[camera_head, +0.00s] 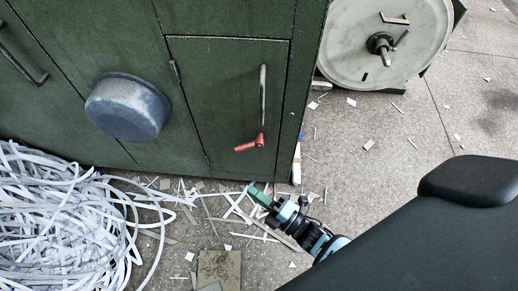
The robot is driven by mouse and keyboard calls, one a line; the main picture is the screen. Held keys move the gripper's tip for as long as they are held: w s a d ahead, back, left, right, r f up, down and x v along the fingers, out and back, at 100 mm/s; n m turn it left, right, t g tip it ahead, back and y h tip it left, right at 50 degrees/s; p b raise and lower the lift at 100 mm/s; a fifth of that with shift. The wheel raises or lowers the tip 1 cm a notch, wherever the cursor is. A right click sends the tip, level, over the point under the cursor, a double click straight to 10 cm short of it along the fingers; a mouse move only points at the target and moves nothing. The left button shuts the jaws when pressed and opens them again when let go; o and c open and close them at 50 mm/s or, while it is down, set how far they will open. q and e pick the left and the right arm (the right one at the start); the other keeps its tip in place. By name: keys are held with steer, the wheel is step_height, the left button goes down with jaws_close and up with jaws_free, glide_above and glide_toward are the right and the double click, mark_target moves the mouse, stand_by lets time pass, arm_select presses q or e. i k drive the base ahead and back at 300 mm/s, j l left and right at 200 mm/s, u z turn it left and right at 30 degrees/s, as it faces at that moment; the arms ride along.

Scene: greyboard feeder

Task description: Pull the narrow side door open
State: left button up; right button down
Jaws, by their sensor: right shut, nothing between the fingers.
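The narrow side door (222,100) is a dark green panel in the front of the green machine, and it looks closed. A long grey bar handle (263,95) stands upright near its right edge. A red lever (249,143) sits just below the bar's lower end. A small hinge shows at the door's upper left. My right gripper (259,195) has green fingertips and is shut and empty. In the picture it is below the red lever, over the littered floor, apart from the door. My left gripper is not in view.
A grey round housing (127,107) sticks out left of the door. A heap of white paper strips (55,225) lies at lower left. A pale round disc (385,40) with a crank is at upper right. Paper scraps litter the concrete floor, which is otherwise open at right.

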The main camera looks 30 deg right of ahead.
mark_target(233, 86)
steer(key=k+j, duration=0.85)
